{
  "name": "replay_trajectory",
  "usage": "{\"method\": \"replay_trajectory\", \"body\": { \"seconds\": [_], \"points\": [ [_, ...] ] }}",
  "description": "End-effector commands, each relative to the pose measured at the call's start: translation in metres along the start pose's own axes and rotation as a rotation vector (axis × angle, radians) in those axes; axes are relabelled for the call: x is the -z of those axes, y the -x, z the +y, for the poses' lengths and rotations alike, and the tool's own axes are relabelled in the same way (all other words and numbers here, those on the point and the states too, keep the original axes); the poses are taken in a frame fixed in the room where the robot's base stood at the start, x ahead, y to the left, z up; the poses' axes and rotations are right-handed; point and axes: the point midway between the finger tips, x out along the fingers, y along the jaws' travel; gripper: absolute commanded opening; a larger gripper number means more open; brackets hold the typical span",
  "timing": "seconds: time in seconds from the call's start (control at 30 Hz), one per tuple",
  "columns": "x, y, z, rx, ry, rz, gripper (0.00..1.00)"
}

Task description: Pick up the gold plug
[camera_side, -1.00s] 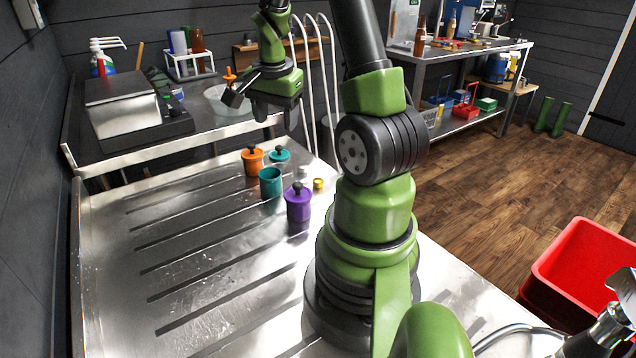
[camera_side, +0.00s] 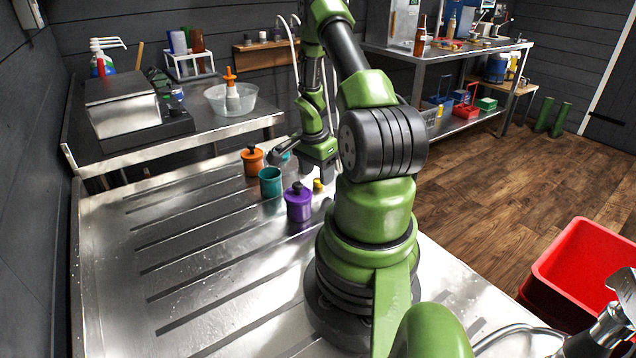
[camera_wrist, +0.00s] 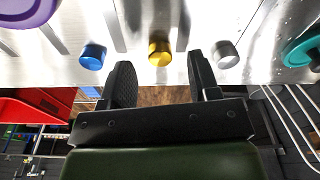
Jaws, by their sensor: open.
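The gold plug (camera_wrist: 160,53) stands on the steel table near its edge, between a blue plug (camera_wrist: 93,56) and a grey plug (camera_wrist: 225,54) in the wrist view. In the side view the gold plug (camera_side: 318,185) shows small, just below my gripper. My gripper (camera_wrist: 161,82) is open and empty; its two black fingers point toward the table, with the gold plug in line with the gap between them.
A purple lidded pot (camera_side: 298,204), an open teal pot (camera_side: 270,182) and an orange lidded pot (camera_side: 252,161) stand left of my gripper. A teal lid (camera_wrist: 300,50) lies at the right in the wrist view. The table's left and front are clear.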

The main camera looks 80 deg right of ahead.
Motion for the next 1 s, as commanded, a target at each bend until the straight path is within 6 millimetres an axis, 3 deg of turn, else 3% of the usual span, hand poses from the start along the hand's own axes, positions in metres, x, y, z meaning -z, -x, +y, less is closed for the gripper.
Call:
{"method": "replay_trajectory", "body": {
  "seconds": [0.13, 0.4, 0.63, 1.0],
  "points": [
    [0.000, -0.016, 0.000, 0.000, 0.001, -0.001, 0.56],
    [0.000, -0.018, -0.001, 0.002, 0.000, -0.001, 0.56],
    [0.000, -0.018, -0.001, 0.002, 0.000, -0.001, 0.03],
    [0.000, -0.017, -0.001, 0.002, 0.001, 0.000, 0.03]
  ]
}}
